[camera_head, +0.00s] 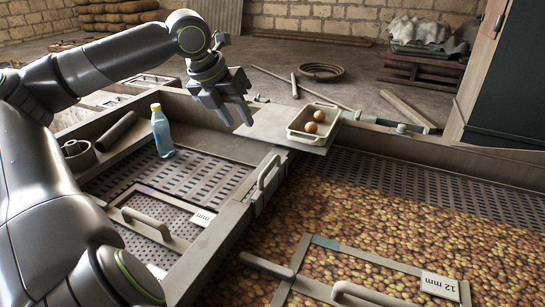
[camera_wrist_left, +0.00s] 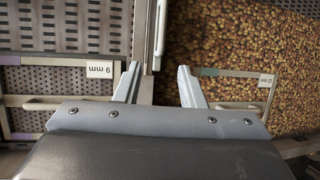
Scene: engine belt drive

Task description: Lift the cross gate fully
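What looks like the cross gate (camera_head: 259,199), a narrow grey plate with an upright bar handle (camera_head: 268,172), sits in the divider between the left bay and the grain-filled right bay. The handle also shows at the top centre of the left wrist view (camera_wrist_left: 161,28). How deep the plate sits is hidden. My left gripper (camera_head: 231,112) is in the air above and behind the gate in the head view. Its two fingers are spread and empty in the left wrist view (camera_wrist_left: 159,72), with the handle beyond the gap between them. My right gripper is not in view.
A blue bottle (camera_head: 161,131) stands at the left bay's back. A tray with two brown round objects (camera_head: 314,121) sits on a ledge (camera_head: 270,125) behind the gate. Handled screen frames lie in both bays, labelled 9 mm (camera_wrist_left: 100,69) and 12 mm (camera_head: 440,286).

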